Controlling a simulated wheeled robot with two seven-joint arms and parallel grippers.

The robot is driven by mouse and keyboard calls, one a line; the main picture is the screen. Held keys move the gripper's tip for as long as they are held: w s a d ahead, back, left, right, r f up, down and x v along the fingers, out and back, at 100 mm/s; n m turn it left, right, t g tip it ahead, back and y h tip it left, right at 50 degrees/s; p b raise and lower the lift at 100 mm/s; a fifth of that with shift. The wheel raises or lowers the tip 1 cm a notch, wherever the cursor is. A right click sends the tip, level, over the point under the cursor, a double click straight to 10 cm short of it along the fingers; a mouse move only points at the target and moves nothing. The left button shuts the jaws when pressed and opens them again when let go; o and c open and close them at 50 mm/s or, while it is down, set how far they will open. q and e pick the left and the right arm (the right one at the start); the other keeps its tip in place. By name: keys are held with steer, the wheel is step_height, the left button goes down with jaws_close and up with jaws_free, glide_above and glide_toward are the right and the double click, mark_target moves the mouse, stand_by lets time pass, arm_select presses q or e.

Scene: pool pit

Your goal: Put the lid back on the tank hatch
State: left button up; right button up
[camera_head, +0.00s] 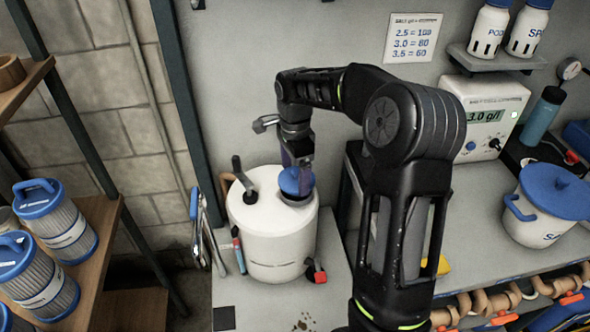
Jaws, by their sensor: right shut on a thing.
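The tank (270,243) is a white round drum standing on the grey bench, with a dark handle fitting and a hatch on its top. A small blue lid (290,181) is at the hatch, at the right of the tank's top. My right gripper (300,168) points down from above and is shut on the lid. The lid is over or on the hatch ring (297,197); I cannot tell whether it is seated. The gripper's fingers partly cover the lid. My left gripper is not in view.
A red-knobbed valve (316,272) sticks out at the tank's lower right. Tools (207,235) hang left of the tank. A white bucket with a blue lid (547,207) stands at the right. Filter cartridges (55,220) fill the left shelf. A controller box (490,115) sits behind.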

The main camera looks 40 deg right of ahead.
mark_target(295, 179)
steer(key=shift+f+b, duration=0.7)
steer(key=shift+f, duration=0.7)
steer(key=shift+f, duration=0.15)
stand_by(1.4)
steer(key=o, duration=1.3)
steer(key=shift+r+p, duration=2.55)
steer(key=shift+r, duration=1)
